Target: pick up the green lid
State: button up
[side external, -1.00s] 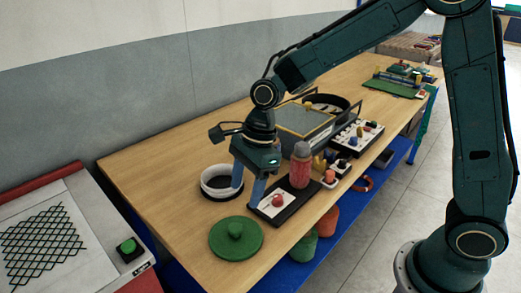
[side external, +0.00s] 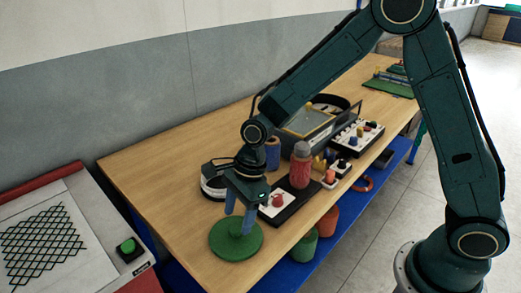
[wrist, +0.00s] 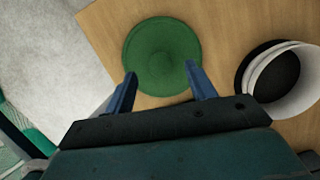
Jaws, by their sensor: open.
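The green lid (side external: 236,246) is a round disc with a small knob on top, lying flat on the wooden table near its front left end. In the wrist view the lid (wrist: 161,40) is ahead of the fingertips, near the table edge. My gripper (side external: 239,225) is open and empty, pointing down with its blue fingers over the lid. In the side view the fingers overlap the knob, which is mostly hidden. In the wrist view my fingertips (wrist: 161,70) lie either side of the lid's near part. I cannot tell whether they touch it.
A white round container (wrist: 285,80) with a dark inside stands right of the lid. A black board (side external: 286,207) with a red knob, a red bottle (side external: 300,170) and a blue cup (side external: 272,153) stand behind. The table's left front (side external: 180,225) is bare.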

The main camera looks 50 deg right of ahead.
aim_at(236, 233)
jog(key=shift+x, duration=1.35)
jog(key=shift+c, duration=0.3)
jog(key=c, duration=1)
